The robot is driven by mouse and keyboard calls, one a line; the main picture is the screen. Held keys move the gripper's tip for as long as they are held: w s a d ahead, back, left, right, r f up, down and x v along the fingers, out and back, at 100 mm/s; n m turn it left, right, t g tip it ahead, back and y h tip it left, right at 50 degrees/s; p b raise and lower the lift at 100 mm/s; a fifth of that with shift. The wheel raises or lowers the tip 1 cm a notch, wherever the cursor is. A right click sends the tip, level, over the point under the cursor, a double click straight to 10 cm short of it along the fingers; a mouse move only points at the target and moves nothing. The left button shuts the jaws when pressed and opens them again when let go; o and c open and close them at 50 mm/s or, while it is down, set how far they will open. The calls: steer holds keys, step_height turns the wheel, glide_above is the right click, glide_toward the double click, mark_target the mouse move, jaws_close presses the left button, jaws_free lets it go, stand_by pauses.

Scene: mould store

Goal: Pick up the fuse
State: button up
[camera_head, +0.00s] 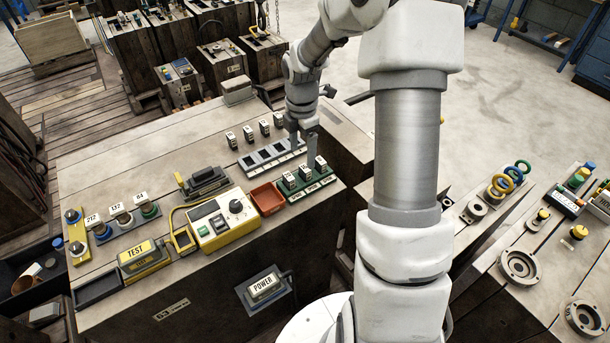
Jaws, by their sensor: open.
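Several small white-topped fuses are in view. A row of them, one being the fuse (248,133), stands loose behind a grey strip of dark sockets (268,158). Others, such as the fuse (289,181), stand upright in a green strip (296,195) in front of it. My gripper (303,147) points down, with its fingers apart and nothing visible between them. It is by the right end of the grey strip, just behind the green strip's fuses. One finger partly overlaps the rightmost of these in the picture. The height of the fingertips is hard to tell.
A red tray (267,198) and a yellow-white control box (222,218) stand left of the green strip. A TEST box (143,258) and labelled knobs (121,215) lie farther left. My arm hides part of the bench's right side. Another bench (500,238) stands at right.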

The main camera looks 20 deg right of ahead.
mark_target(305, 168)
steer(key=f, duration=0.1)
steer(key=f+b, duration=0.1)
steer(key=f, duration=0.3)
steer(key=shift+s+d+f, duration=0.15)
steer(key=shift+d, duration=0.15)
jaws_close()
